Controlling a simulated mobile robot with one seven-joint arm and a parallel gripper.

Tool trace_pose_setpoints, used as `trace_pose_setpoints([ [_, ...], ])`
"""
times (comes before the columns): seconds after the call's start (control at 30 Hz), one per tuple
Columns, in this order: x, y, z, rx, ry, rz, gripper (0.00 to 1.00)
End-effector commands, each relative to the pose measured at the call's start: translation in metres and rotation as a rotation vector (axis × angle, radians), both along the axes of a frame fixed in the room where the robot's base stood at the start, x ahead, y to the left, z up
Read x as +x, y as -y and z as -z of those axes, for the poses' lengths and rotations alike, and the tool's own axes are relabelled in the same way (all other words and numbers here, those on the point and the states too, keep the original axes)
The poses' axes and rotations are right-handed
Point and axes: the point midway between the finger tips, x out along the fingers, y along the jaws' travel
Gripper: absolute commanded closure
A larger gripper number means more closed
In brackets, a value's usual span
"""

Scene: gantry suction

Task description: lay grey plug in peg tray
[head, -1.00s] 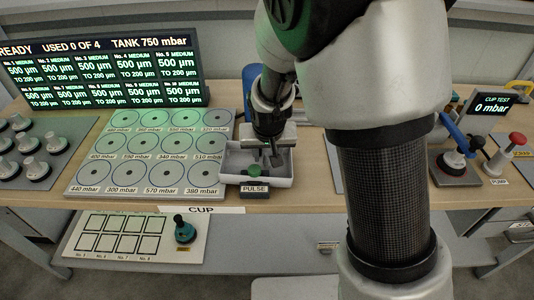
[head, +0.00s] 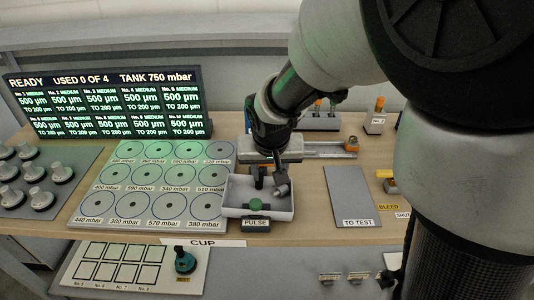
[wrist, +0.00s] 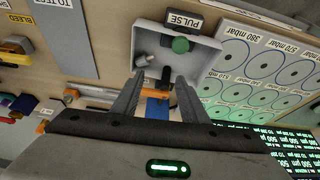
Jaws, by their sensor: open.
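A small grey plug (wrist: 145,60) lies tilted inside a shallow white tray (wrist: 203,20), near its left wall in the wrist view. In the head view the white tray (head: 236,211) stands at the table's front, and a grey piece that looks like the plug (head: 281,190) shows in its right part. I cannot tell whether this is the peg tray; no label names it. My gripper (wrist: 158,88) is open and empty, its fingers apart and pointing at the tray. In the head view my gripper (head: 268,182) hangs over the tray, partly hiding its inside.
A green knob (head: 256,204) labelled PULSE is at the tray's front. A board of labelled discs (head: 125,207) stands left of it. A grey TO TEST plate (head: 350,194) lies right. Orange-topped pieces (head: 376,117) stand at the back. Bare table lies between tray and plate.

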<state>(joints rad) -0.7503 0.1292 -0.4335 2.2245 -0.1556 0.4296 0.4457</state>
Motion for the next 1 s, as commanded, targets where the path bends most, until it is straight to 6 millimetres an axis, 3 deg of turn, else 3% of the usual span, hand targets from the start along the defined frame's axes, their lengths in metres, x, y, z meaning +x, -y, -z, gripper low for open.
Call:
trace_pose_setpoints([
  [0.17,-0.008,0.006,-0.017,0.010,0.001,0.006,0.60],
  [0.27,-0.021,0.024,-0.038,0.041,0.000,0.020,0.60],
  [0.37,-0.048,0.052,-0.070,0.075,0.009,0.030,0.60],
  [0.5,-0.099,0.087,-0.110,0.085,0.043,0.026,0.60],
  [0.6,-0.133,0.104,-0.127,0.063,0.071,0.021,0.60],
  [0.8,-0.174,0.119,-0.138,0.008,0.098,0.017,0.60],
  [1.0,-0.181,0.120,-0.138,-0.002,0.097,0.013,0.60],
])
